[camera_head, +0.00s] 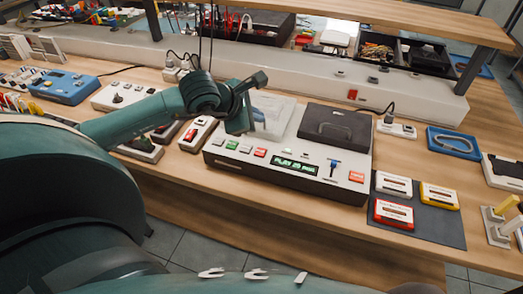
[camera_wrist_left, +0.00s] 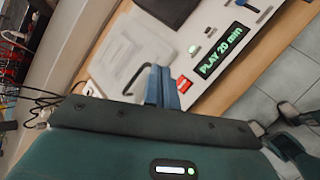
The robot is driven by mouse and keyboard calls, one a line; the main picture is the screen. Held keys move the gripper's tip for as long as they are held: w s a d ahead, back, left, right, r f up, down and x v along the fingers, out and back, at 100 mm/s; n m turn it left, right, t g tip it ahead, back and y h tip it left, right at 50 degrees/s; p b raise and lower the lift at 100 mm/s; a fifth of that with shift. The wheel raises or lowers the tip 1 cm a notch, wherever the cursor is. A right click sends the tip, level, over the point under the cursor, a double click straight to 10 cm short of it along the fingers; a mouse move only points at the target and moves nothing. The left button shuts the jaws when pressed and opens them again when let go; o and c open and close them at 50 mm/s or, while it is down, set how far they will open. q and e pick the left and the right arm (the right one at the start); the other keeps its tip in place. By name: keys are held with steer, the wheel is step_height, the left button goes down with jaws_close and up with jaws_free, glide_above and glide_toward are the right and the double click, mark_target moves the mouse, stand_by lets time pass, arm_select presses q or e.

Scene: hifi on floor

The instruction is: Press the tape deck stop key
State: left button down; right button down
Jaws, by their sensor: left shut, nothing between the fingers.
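The tape deck (camera_head: 285,185) is a pale box with a dark front, lying on the wooden bench. Its front left has a row of keys: a pale one, a green key (camera_head: 232,145), another pale one and a red key (camera_head: 260,153). Key labels are too small to read. The display (camera_head: 295,167) reads "PLAY 20 min". My left gripper (camera_head: 240,122) is shut and empty, above the deck behind the key row. In the left wrist view the blue fingertips (camera_wrist_left: 162,86) appear beside the red key (camera_wrist_left: 184,84); contact cannot be told. My right gripper is not in view.
Cassettes (camera_head: 394,213) lie on a grey mat to the right. Small devices stand left, under my arm.

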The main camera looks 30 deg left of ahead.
mark_target(257, 153)
arm_select(q)
steer(key=shift+f, duration=0.1)
